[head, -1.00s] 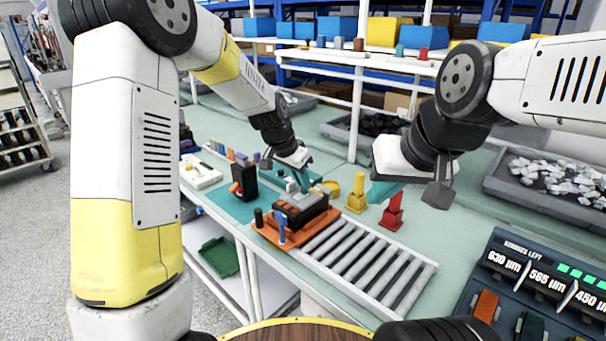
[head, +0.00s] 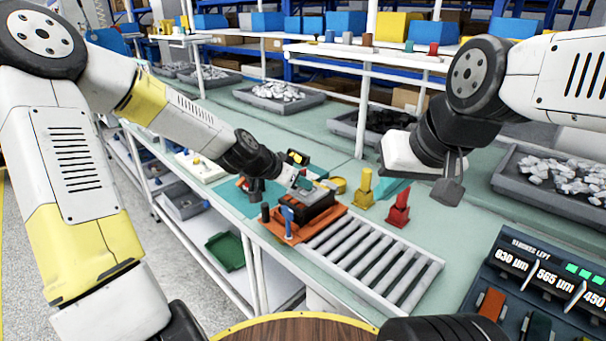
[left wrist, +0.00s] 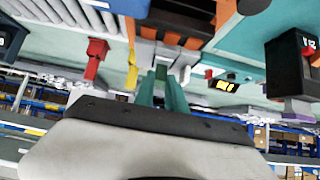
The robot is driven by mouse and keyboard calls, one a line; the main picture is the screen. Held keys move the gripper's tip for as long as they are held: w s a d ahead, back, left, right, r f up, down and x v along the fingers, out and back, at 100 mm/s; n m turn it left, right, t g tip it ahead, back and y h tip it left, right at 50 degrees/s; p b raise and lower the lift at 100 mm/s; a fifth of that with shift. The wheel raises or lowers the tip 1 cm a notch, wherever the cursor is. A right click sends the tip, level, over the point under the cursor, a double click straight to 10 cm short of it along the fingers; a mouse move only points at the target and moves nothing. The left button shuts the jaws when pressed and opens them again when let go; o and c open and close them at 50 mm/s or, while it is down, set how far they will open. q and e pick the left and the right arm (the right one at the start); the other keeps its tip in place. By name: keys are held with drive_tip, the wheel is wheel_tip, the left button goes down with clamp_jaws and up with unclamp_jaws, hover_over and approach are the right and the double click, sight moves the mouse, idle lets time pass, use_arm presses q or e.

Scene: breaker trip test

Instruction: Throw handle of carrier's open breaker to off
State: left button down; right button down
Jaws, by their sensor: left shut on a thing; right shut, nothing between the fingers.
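The orange carrier (head: 283,234) stands at the near end of the roller track and bears a black breaker (head: 318,207) with a grey top. A blue lever (head: 287,219) and a black knob stand at the carrier's near side. My left gripper (head: 304,183) is low over the breaker's far side; its teal fingers (left wrist: 162,84) show in the left wrist view, shut on a small greyish piece, apparently the breaker handle. The fingers largely hide the handle, so its position is unclear. My right gripper (head: 450,186) is shut and empty, raised above the bench at right.
A yellow post (head: 364,188) and a red post (head: 398,209) stand right of the carrier. The roller track (head: 370,256) runs toward the front right. A tray of pale pieces (head: 550,185) lies at far right. A dark panel (head: 535,285) stands at front right.

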use_arm(q)
drive_tip(key=shift+s+a+f+t+h, duration=0.3)
drive_tip(key=shift+t+h, duration=0.3)
drive_tip(key=shift+s+f, duration=0.1)
drive_tip(key=shift+s, duration=0.05)
idle(0.3)
drive_tip(key=c, duration=1.4)
unclamp_jaws()
drive_tip(key=shift+o, duration=0.2)
drive_tip(key=shift+a, duration=0.1)
drive_tip(key=v, duration=0.7)
drive_tip(key=shift+s+a, duration=0.25)
drive_tip(key=shift+a, duration=0.05)
